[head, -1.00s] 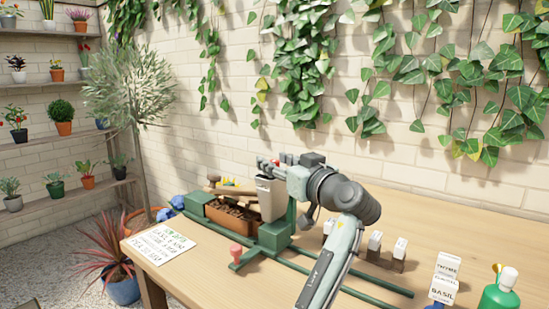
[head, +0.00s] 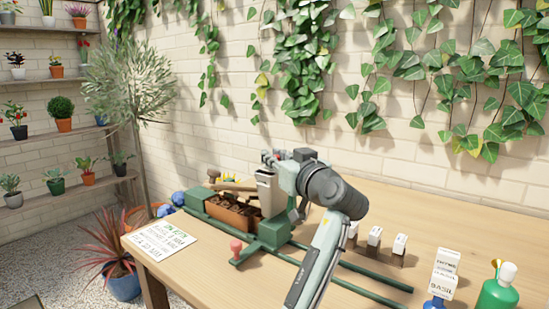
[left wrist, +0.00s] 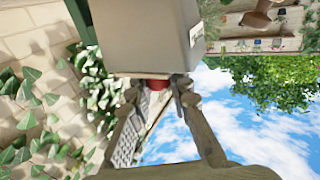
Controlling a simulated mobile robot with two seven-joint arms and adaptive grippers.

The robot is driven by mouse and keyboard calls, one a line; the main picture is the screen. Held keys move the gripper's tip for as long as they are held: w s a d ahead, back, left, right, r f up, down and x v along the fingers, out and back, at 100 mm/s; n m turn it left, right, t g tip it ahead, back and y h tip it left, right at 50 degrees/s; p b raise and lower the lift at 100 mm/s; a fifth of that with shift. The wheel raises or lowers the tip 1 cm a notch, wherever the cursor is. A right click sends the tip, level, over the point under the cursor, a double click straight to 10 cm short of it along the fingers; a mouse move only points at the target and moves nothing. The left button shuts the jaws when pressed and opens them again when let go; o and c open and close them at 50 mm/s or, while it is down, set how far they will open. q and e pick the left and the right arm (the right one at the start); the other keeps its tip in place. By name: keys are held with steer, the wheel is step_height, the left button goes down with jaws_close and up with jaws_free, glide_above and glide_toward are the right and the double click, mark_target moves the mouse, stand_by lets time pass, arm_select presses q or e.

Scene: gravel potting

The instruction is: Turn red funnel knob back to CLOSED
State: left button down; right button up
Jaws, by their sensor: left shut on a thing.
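The funnel (head: 268,192) is a pale grey hopper standing on a green rail frame. In the left wrist view it is the large grey box (left wrist: 150,40). The red knob (left wrist: 157,86) shows at the funnel's lower edge in the left wrist view, between my fingers and mostly hidden. My left gripper (left wrist: 158,92) is shut on the red knob. In the head view my left gripper (head: 273,158) is at the funnel's top and small. The knob's marking cannot be read. My right gripper is not in view.
A brown soil tray (head: 230,214) sits in the frame left of the funnel. A pink-red handle (head: 236,246) stands at the front rail. A written card (head: 158,243) lies at the left. Seed labels (head: 441,275) and a green bottle (head: 497,289) stand at the right.

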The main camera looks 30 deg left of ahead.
arm_select(q)
steer(key=m+t+h, duration=0.2)
steer(key=shift+s+a+t, duration=0.1)
steer(key=shift+t, duration=0.2)
steer(key=shift+m+t+h, duration=0.7)
steer(key=shift+m+h, duration=0.1)
steer(key=shift+h, duration=0.2)
steer(key=c, duration=1.4)
jaws_free()
steer(key=shift+o, duration=0.2)
step_height(320, 180, up, 10)
steer(key=shift+r, duration=0.1)
